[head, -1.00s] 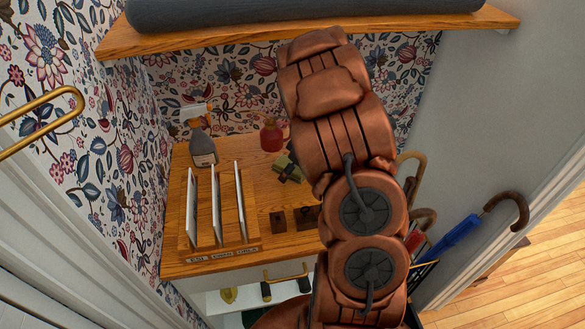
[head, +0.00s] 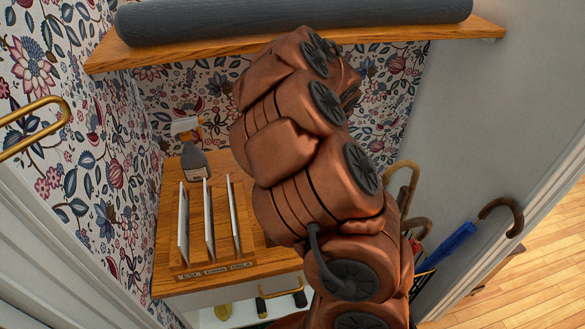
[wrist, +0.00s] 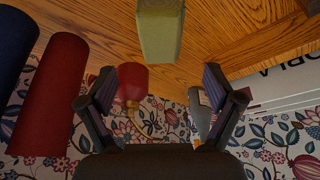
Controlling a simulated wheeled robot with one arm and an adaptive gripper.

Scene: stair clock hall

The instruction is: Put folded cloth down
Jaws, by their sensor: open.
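A green block-shaped thing, which looks like the folded cloth (wrist: 160,30), is at the top middle of the wrist view, against the wooden top. My gripper (wrist: 160,76) is open, with its two dark fingers spread wide. The cloth shows past the fingertips, centred between them, and neither finger touches it in the picture. I cannot tell the depth gap. In the head view my arm hides both the gripper and the cloth.
Red (wrist: 52,95) and blue (wrist: 15,50) cylinders are at left. A shelf (head: 105,55) holds a grey roll (head: 290,18).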

